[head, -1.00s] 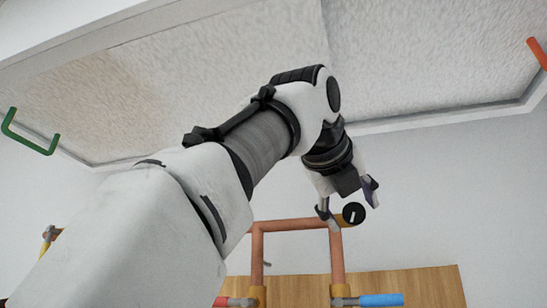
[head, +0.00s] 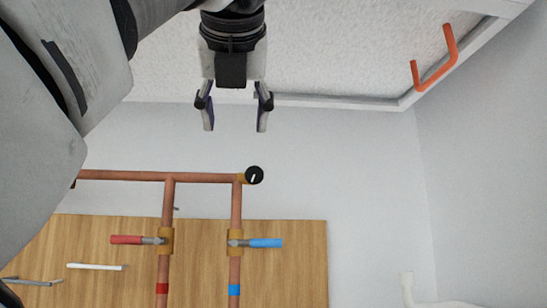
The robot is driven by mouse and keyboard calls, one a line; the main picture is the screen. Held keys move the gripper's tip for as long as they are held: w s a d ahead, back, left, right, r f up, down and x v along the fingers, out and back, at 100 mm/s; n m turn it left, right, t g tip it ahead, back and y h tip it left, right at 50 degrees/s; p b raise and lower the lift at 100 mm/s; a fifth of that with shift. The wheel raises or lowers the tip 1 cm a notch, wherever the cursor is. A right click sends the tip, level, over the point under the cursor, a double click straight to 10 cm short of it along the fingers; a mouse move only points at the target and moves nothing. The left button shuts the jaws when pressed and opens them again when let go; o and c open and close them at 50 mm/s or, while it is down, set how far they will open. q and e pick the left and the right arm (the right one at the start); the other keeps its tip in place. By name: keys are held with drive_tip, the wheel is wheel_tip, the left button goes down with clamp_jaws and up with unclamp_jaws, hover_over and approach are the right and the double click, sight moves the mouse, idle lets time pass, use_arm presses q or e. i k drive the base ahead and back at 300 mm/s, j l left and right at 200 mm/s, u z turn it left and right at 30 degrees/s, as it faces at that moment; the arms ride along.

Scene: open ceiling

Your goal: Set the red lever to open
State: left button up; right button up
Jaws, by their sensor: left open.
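The red lever (head: 127,240) lies horizontally. It points left from a brass valve (head: 166,241) on the left vertical copper pipe (head: 168,205), in front of a wooden panel. My left gripper (head: 235,125) is open and empty, its two fingers pointing down. In the picture it is above and to the right of the red lever, clear of the pipes. My right gripper is not in view.
A blue lever (head: 266,243) points right from the right pipe's valve. A black round gauge (head: 254,175) sits at the right end of the horizontal copper pipe (head: 125,176). An orange handle (head: 435,67) is at the upper right.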

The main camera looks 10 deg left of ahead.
sight(115, 238)
drive_tip(key=k+l, duration=0.1)
drive_tip(key=k, duration=0.35)
drive_tip(key=k+l, duration=0.1)
drive_tip(key=k, duration=0.4)
